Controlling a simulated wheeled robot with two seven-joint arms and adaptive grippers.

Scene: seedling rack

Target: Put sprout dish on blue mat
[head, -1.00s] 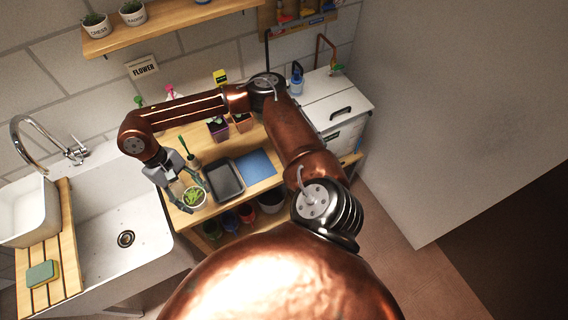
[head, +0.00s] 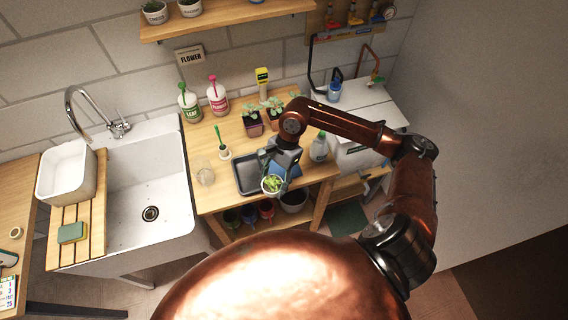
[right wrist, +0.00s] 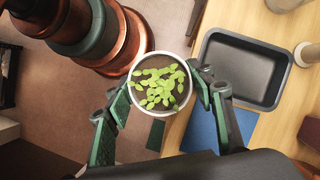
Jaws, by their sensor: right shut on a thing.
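The sprout dish (head: 272,185), a small white round dish with green sprouts, is held by my right gripper (head: 274,178). In the right wrist view the dish (right wrist: 158,84) sits between the two fingers of the gripper (right wrist: 160,92), upright and clear of the bench top. The blue mat (head: 291,171) lies on the wooden bench, partly hidden behind my gripper. In the right wrist view the mat (right wrist: 203,135) is below and right of the dish, partly covered by a finger. The dish is near the bench's front edge, apart from the mat. My left gripper is not in view.
A dark tray (head: 246,176) lies left of the mat. Pots stand on the shelf below.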

